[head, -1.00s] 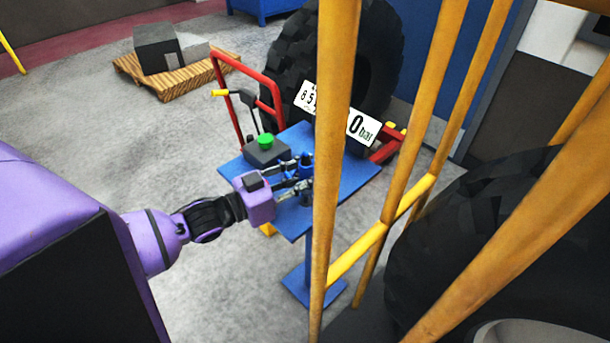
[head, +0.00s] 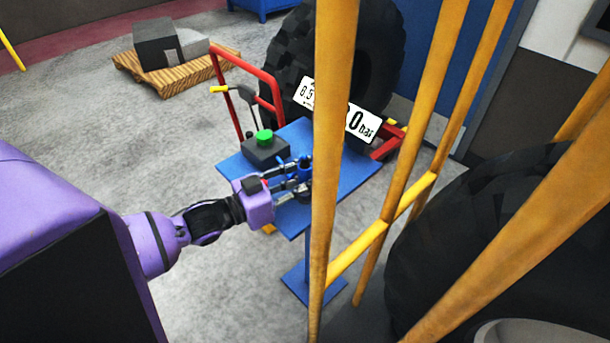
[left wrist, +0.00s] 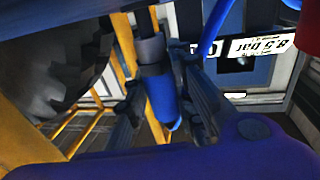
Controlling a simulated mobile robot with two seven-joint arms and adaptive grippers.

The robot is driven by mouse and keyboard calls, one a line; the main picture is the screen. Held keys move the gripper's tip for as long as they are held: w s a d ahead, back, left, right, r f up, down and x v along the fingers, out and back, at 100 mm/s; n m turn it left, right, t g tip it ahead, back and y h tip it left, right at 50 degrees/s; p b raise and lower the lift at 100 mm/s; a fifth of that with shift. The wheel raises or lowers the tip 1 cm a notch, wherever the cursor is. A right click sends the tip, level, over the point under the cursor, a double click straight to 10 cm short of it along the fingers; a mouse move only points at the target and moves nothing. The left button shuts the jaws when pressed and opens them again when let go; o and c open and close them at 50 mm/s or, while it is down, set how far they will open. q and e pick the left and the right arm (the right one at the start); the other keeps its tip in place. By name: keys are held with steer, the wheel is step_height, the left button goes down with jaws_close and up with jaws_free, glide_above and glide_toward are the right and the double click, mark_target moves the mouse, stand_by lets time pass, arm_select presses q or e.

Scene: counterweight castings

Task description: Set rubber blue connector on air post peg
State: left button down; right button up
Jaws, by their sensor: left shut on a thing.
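My left gripper (head: 297,178) reaches in from the left over the blue stand's table top (head: 345,190). Its fingers are closed around the blue connector (head: 304,169), which is small and partly hidden by them. In the left wrist view, the connector (left wrist: 161,97) sits between the two dark fingers, with a grey cylindrical part (left wrist: 151,48) in line with its end. I cannot tell whether that part is the peg, or whether the connector touches the peg. My right gripper is not in view.
A dark box with a green button (head: 265,138) sits on the table top beside the gripper. Yellow bars (head: 335,150) stand in front and hide part of the table. A large tyre and a red frame (head: 245,68) stand behind. A pressure sign (head: 362,124) hangs near the tyre.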

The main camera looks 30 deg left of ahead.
arm_select(q)
steer(key=shift+f, duration=0.55)
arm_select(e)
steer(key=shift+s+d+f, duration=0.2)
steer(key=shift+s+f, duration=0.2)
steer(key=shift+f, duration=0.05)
arm_select(q)
steer(key=shift+f+b, duration=0.3)
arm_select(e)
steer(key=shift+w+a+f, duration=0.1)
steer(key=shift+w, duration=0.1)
arm_select(q)
steer(key=c, duration=1.4)
jaws_free()
steer(key=shift+c, duration=0.2)
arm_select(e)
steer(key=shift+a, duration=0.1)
arm_select(q)
steer(key=v, duration=1.2)
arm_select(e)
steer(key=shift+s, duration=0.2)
